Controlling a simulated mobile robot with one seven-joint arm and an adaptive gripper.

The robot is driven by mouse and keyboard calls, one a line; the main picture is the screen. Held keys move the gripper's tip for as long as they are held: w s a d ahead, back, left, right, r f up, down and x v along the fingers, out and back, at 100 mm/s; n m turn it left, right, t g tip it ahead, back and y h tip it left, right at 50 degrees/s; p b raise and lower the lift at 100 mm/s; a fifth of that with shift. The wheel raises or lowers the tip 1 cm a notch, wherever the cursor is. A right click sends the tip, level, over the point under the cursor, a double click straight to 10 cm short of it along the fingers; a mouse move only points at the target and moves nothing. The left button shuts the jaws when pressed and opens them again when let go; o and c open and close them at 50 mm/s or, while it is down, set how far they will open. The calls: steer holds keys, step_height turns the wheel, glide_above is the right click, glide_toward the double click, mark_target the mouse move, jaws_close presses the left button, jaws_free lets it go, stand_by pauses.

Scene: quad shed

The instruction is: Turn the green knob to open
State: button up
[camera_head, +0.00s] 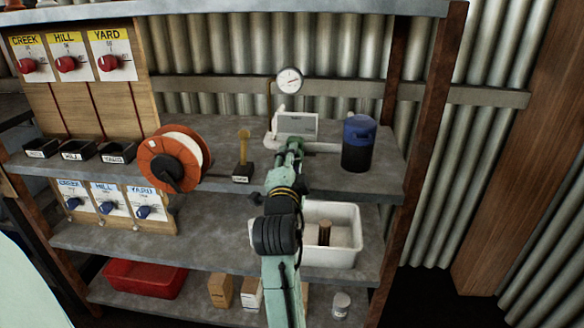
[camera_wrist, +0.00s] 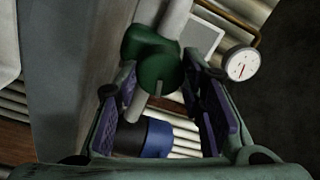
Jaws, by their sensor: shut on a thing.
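The green knob (camera_wrist: 158,68) is round and dark green, on a pale pipe, and shows in the wrist view between my two purple-padded fingers. My gripper (camera_wrist: 162,72) is shut on the knob, one finger at each side. In the head view my gripper (camera_head: 289,152) is at the pale pipe on the shelf, and my arm hides most of the knob. A lighter line marks the knob's face; I cannot tell how far the knob is turned.
A white gauge (camera_head: 290,80) stands behind the pipe, beside a pale box (camera_head: 297,124). A blue-lidded black canister (camera_head: 358,146) is close on the right. An orange reel (camera_head: 175,157) and a yellow-topped lever (camera_head: 243,155) are left. A white tub (camera_head: 346,253) sits below.

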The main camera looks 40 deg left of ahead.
steer(key=shift+f+m+b, duration=0.1)
steer(key=shift+m+b, duration=0.55)
steer(key=shift+m, duration=0.65)
steer(key=shift+m, duration=0.3)
steer(key=o, duration=1.1)
steer(key=shift+o, duration=0.2)
steer(key=shift+s+d, duration=0.1)
steer(key=shift+s, duration=0.1)
steer(key=v, duration=0.7)
steer(key=shift+s+d, duration=0.2)
steer(key=shift+s, duration=0.1)
